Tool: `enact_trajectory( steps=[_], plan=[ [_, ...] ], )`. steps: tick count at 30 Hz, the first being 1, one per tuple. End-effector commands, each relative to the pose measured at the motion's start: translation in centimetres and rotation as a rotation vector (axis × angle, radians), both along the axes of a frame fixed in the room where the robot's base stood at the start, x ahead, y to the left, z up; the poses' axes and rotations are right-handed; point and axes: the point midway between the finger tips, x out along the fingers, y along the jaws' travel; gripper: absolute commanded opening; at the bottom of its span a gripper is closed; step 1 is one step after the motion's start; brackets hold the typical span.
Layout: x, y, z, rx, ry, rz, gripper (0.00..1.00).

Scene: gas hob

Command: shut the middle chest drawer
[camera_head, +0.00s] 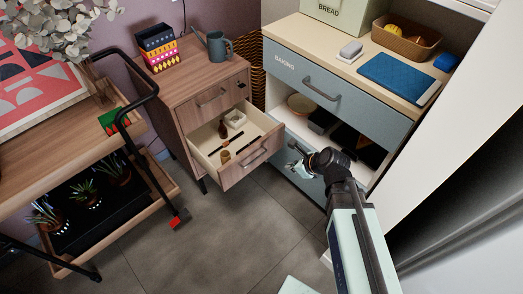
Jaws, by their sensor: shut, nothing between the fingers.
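A wooden chest (183,124) stands left of centre with its middle drawer (238,174) pulled well out. The drawer has a dark bar handle (254,160) on its front and holds small items, among them brown bottles and a white box. The upper drawer (212,99) of the chest is shut. My gripper (292,152) is shut and empty. It is in front of the blue cabinet, to the right of the open drawer's front and apart from its handle. My arm comes in from the lower right and hides part of the cabinet.
The blue cabinet (300,82) marked BAKING stands close on the right, with an open shelf of bowls and dark items. A wooden trolley (62,150) with plants is at left. The chest top holds a watering can (217,46). The grey floor (215,225) in front is clear.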

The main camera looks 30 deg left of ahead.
Motion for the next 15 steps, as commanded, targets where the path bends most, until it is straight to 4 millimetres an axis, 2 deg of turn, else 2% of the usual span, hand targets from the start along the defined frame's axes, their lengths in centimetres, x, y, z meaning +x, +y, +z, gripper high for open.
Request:
enact_trajectory(
  steps=[3,7,11,15],
  plan=[
    [0.6,1.7,2.9,0.082,0.041,-0.090,0.00],
    [0.9,2.7,4.7,0.132,0.073,-0.145,0.00],
    [1.1,3.3,4.9,0.148,0.087,-0.163,0.00],
    [1.4,4.3,3.8,0.146,0.088,-0.162,0.00]
  ],
)
